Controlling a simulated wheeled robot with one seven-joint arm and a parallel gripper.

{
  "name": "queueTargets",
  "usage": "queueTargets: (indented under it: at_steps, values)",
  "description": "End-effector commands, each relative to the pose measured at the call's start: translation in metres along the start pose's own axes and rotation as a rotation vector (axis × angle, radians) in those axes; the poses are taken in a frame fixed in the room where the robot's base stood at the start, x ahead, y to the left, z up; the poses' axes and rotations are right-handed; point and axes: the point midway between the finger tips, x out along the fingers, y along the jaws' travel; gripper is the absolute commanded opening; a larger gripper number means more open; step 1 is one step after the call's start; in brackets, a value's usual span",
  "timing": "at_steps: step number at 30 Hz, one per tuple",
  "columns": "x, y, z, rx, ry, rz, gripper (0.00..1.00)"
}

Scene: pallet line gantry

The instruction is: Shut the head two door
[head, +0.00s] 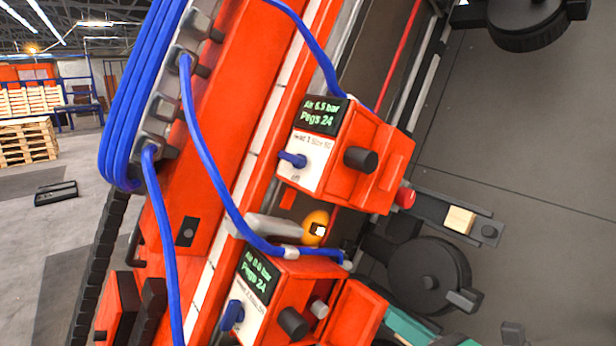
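The head two unit (262,306) is the lower red box on the red gantry beam, cut by the bottom edge. Its display (258,275) seems to read "Air 0.0 bar, Pegs 24". A red panel, which looks like the head two door (357,316), stands out from the box's right side and appears open. A grey cylinder (319,308) shows beside it, and a black knob (293,323) and blue lever (232,315) sit on the box. My gripper is not in view.
Above is the head 1 unit (325,150), its display reading "Air 6.5 bar, Pegs 24". Blue hoses (205,150) run down the red beam (222,95). A yellow-orange lamp-like part (315,228) sits between the units. Black wheel-like parts (428,275) stand right. Pallets (28,141) are far left.

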Motion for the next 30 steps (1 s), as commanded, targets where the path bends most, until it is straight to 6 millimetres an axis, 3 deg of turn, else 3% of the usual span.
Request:
queueTargets:
  at_steps: [30]
  values:
    - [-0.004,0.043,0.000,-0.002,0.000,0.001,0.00]
